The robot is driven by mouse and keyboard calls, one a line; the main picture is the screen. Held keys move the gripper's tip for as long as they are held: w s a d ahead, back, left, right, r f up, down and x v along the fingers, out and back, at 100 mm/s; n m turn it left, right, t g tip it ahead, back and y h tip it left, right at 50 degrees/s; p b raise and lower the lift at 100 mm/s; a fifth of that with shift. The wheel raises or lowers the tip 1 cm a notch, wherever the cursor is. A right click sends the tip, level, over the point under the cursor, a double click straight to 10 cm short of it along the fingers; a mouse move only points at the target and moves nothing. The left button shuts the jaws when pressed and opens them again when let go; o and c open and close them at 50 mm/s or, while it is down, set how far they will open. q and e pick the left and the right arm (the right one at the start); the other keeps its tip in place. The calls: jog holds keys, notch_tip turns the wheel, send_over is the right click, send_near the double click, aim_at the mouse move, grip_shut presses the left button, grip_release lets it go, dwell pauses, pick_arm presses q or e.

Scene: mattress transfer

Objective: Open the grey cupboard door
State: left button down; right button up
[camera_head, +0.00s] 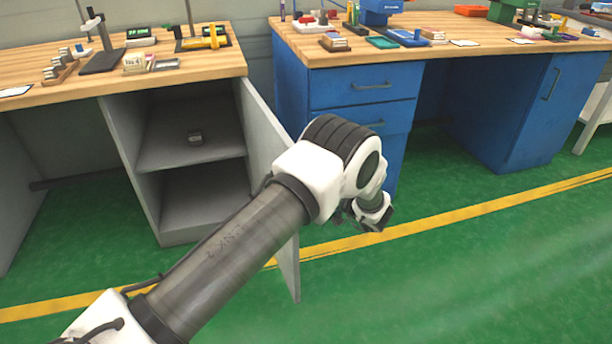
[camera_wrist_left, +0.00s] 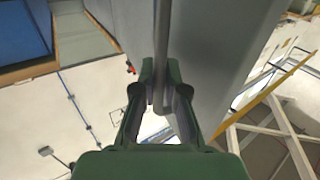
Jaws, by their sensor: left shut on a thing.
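The grey cupboard door (camera_head: 261,125) stands swung outward on the right side of the grey cupboard (camera_head: 122,135), leaving the front open. My left arm crosses in front of the door and hides much of it. In the left wrist view my left gripper (camera_wrist_left: 161,75), with dark green fingers, is shut on the grey bar handle (camera_wrist_left: 162,35) of the door. The door panel (camera_wrist_left: 215,50) fills the upper middle of that view. In the head view the arm hides the handle and most of this gripper. My right gripper is not in view.
A blue drawer unit (camera_head: 350,92) stands close to the right of the door. A wooden worktop (camera_head: 215,66) above carries tools. Green floor (camera_head: 430,270) with a yellow line is clear at right.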

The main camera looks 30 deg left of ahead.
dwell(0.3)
pick_arm(q)
jog(key=c, duration=1.5)
grip_release()
jog(key=shift+a, duration=0.15)
jog(key=s+d, duration=0.1)
jog(key=d, duration=1.1)
jog(key=shift+s, duration=0.25)
jog(key=shift+a, duration=0.1)
